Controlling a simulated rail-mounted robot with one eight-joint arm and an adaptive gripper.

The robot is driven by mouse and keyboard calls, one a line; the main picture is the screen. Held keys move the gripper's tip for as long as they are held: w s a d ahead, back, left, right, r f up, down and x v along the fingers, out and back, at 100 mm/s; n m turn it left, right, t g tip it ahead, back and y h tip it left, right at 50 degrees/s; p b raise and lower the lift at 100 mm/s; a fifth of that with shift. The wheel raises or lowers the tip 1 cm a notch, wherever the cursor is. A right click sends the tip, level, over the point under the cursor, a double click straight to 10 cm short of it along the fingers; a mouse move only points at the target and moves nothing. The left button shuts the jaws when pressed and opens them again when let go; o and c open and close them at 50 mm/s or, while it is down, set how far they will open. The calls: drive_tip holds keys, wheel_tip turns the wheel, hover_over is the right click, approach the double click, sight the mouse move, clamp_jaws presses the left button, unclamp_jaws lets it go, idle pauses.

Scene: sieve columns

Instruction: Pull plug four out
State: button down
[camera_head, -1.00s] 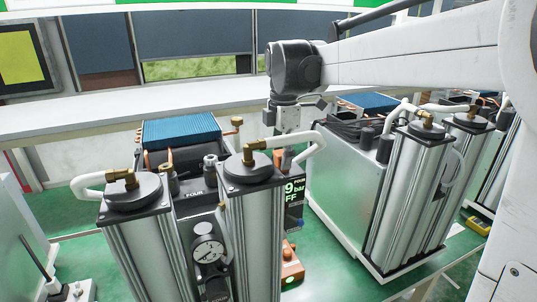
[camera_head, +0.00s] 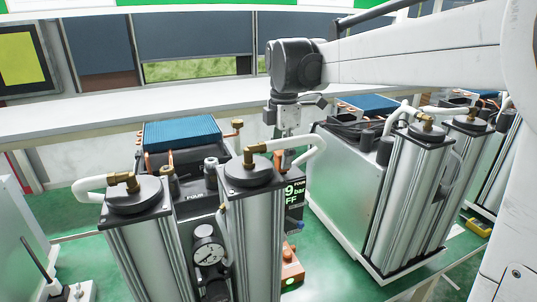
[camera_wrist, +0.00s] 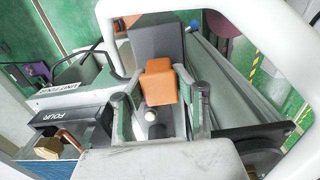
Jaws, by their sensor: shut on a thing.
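In the wrist view, my gripper (camera_wrist: 157,78) is shut on an orange block, which I take to be plug four (camera_wrist: 158,84). The fingers press on its left and right sides. A dark grey block (camera_wrist: 158,40) lies just beyond it; I cannot tell whether the plug is still seated in anything. A black label reading FOUR (camera_wrist: 38,70) shows at the left. In the head view, my gripper (camera_head: 289,120) points down behind unit four (camera_head: 255,225), a twin-column unit. Its fingertips and the plug are hidden there by the white hose and column.
An orange base (camera_head: 292,268) with a green light is on the floor. A second twin-column unit (camera_head: 400,200) stands close at the right. White hoses and brass fittings (camera_head: 250,153) crowd the column tops.

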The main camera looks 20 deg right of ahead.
drive_tip(key=shift+r+p, duration=0.5)
drive_tip(key=shift+r, duration=0.5)
drive_tip(key=c, duration=1.3)
unclamp_jaws()
